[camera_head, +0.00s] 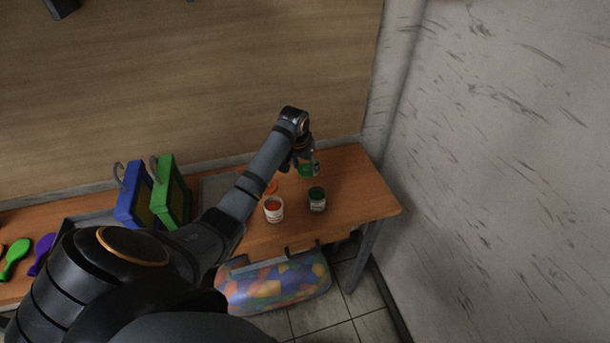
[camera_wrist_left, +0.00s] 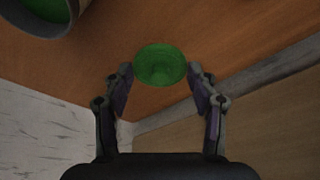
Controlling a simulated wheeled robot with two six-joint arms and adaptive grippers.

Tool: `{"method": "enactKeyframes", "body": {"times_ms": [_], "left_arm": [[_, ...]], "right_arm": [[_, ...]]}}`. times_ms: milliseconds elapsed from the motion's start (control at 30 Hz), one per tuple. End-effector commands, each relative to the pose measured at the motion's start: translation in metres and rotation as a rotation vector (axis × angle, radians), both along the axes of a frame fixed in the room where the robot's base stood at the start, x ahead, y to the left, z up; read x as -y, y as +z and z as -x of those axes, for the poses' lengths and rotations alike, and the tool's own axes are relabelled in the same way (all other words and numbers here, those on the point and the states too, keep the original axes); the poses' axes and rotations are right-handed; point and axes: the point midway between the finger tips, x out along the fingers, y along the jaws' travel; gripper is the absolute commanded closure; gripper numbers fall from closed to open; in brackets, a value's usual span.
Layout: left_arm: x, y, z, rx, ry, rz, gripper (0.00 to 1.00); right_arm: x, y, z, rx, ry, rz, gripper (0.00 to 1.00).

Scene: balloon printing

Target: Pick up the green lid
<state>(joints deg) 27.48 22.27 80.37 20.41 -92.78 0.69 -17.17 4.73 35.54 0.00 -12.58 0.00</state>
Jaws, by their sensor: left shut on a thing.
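The green lid (camera_wrist_left: 160,65) is a round green disc between the fingertips of my left gripper (camera_wrist_left: 160,72) in the left wrist view. The fingers are shut on its two sides. In the head view, the green lid (camera_head: 306,171) shows partly under my left gripper (camera_head: 304,168), near the back of the wooden table. I cannot tell whether the lid touches the table. A jar of green paint (camera_head: 317,200) stands open just in front, and part of it shows at the upper left of the left wrist view (camera_wrist_left: 50,12). My right gripper is not in view.
A white jar with orange paint (camera_head: 274,211) stands left of the green jar, with an orange lid (camera_head: 270,187) behind it. Blue (camera_head: 132,200) and green (camera_head: 172,192) frames stand further left. Balloon shapes (camera_head: 16,257) lie at far left. The table's right end (camera_head: 375,195) is clear.

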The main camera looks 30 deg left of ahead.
Motion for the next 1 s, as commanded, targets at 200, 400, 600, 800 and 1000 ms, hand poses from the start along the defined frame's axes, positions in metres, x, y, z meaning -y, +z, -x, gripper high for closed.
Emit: {"method": "enactKeyframes", "body": {"times_ms": [200, 400, 600, 800, 1000], "left_arm": [[0.038, 0.055, 0.036, 0.003, -0.005, 0.000, 0.52], [0.079, 0.086, 0.075, -0.005, -0.006, 0.006, 0.52], [0.097, 0.094, 0.093, -0.007, -0.003, 0.005, 0.52], [0.100, 0.093, 0.096, -0.005, -0.007, 0.003, 0.52], [0.095, 0.096, 0.089, -0.009, -0.290, -0.001, 0.52]], "right_arm": [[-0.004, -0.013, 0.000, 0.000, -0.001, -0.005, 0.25], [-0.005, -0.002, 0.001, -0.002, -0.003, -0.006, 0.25], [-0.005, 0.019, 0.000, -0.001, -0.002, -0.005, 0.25], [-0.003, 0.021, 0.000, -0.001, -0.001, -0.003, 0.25], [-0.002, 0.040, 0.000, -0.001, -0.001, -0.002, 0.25]]}}
